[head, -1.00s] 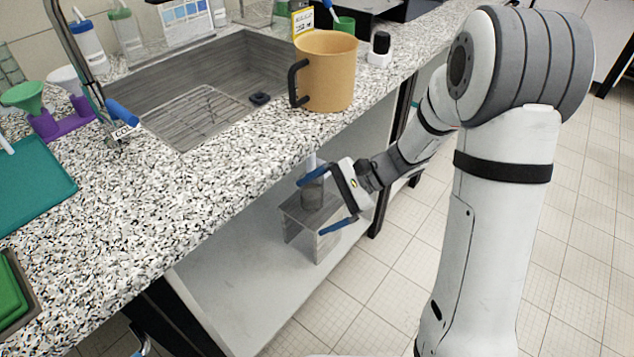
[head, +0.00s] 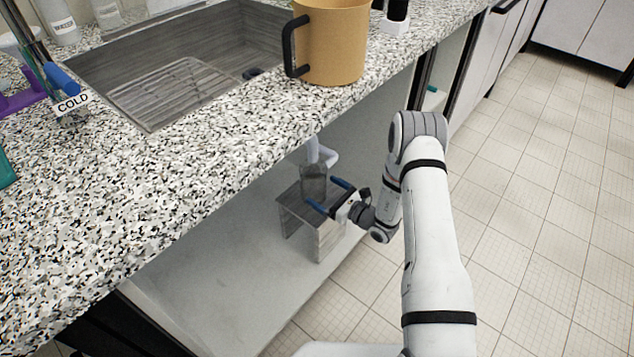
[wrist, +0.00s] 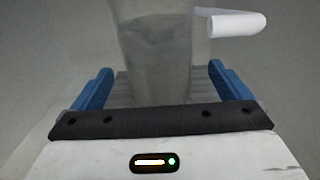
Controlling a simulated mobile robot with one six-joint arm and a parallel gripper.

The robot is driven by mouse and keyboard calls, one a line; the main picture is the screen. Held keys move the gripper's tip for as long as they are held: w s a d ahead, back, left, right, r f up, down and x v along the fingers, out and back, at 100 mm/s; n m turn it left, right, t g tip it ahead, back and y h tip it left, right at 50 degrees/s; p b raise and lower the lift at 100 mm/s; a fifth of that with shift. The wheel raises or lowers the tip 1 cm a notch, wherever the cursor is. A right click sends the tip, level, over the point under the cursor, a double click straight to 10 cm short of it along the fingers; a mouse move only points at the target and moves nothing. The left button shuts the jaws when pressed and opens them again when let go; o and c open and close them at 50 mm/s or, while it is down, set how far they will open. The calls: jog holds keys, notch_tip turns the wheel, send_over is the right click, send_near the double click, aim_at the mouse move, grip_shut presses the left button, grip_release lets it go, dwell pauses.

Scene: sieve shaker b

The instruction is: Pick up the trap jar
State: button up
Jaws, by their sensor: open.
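The trap jar (head: 313,182) is a clear, greyish jar under the counter, standing upright on or just above a small grey stand (head: 327,238). A white pipe (head: 318,152) comes down to its top. My gripper (head: 329,196) is open, its blue fingers pointing at the jar from the right. In the wrist view the jar (wrist: 158,55) is straight ahead, between the lines of the two open fingers (wrist: 158,88). I cannot tell whether the fingertips reach past the jar's sides. The white pipe shows at the upper right of the wrist view (wrist: 238,24).
The speckled counter (head: 205,170) overhangs the cabinet space. A tan mug (head: 333,42) stands near its edge, beside the sink (head: 190,65). The pale cabinet floor (head: 235,290) is clear around the stand. Tiled floor (head: 545,230) lies open at the right.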

aim_at(311, 183)
jog(key=b+x, duration=0.2)
jog(key=x, duration=0.4)
jog(key=shift+w+a+r, duration=0.15)
jog(key=shift+c, duration=0.6)
jog(key=c, duration=1.2)
